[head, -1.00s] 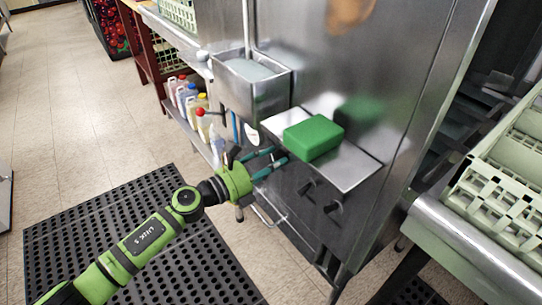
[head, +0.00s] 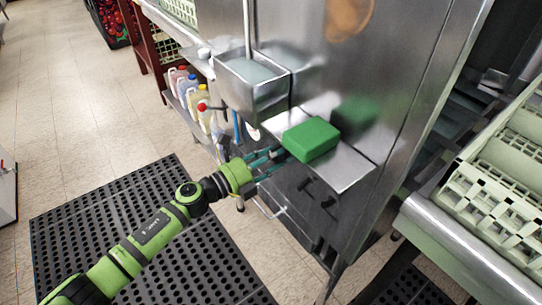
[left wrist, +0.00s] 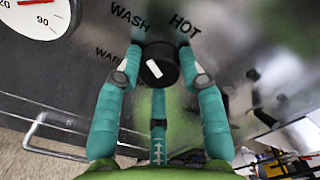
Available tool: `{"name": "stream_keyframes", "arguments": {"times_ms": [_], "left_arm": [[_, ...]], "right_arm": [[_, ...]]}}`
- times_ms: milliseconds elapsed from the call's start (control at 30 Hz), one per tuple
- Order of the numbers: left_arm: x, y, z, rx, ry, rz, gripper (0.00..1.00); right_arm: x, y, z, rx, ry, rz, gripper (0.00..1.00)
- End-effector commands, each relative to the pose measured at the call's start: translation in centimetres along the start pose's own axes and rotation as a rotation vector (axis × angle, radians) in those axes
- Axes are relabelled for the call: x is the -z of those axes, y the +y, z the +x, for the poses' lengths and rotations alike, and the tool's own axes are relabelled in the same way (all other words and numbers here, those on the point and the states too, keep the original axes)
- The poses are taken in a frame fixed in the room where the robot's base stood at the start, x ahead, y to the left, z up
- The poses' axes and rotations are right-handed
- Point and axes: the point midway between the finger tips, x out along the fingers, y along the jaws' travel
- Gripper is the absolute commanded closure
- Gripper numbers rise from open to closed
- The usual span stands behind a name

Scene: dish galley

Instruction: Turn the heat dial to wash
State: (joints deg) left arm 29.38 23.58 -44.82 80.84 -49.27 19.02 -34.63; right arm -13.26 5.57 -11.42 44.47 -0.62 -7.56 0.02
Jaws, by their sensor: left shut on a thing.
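The heat dial (left wrist: 158,66) is a round black knob with a white mark, on a steel panel lettered WARM, WASH and HOT. The mark slants toward the upper left, on the side of WARM and WASH; I cannot tell exactly which word it meets. My left gripper (left wrist: 160,75) has its teal fingers around the knob, shut on it. In the head view the left gripper (head: 274,162) reaches the panel below the steel ledge, and the dial is hidden there. My right gripper is not in view.
A green block (head: 311,139) lies on the steel ledge (head: 347,170) just above the gripper. A white gauge (left wrist: 40,14) is beside the dial. Two black knobs (head: 317,193) are further right. Several bottles (head: 192,95) stand on a low shelf. A black mat (head: 100,215) covers the floor.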

Motion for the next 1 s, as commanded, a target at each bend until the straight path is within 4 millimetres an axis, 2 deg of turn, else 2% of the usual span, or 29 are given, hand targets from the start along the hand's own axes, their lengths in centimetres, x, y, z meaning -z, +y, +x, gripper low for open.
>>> {"name": "stream_keyframes", "arguments": {"times_ms": [333, 367, 400, 767, 867, 1000], "left_arm": [[-0.1, -0.1, 0.0, 0.001, -0.002, -0.001, 0.93], [-0.1, -0.1, 0.0, 0.001, -0.002, -0.001, 0.48], [-0.1, -0.1, 0.0, 0.001, -0.002, -0.001, 0.36], [0.0, 0.0, -0.1, 0.000, -0.001, -0.001, 0.36], [0.0, 0.1, -0.9, -0.001, -0.001, -0.002, 0.36], [0.0, 0.1, -3.4, -0.003, 0.000, 0.001, 0.36]], "right_arm": [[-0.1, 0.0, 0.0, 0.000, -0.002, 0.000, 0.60], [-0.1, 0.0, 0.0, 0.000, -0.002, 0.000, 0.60], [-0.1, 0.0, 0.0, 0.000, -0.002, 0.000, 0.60], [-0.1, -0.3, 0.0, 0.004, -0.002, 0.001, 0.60], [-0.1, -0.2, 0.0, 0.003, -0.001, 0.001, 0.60], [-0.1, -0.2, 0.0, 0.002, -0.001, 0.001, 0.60]]}}
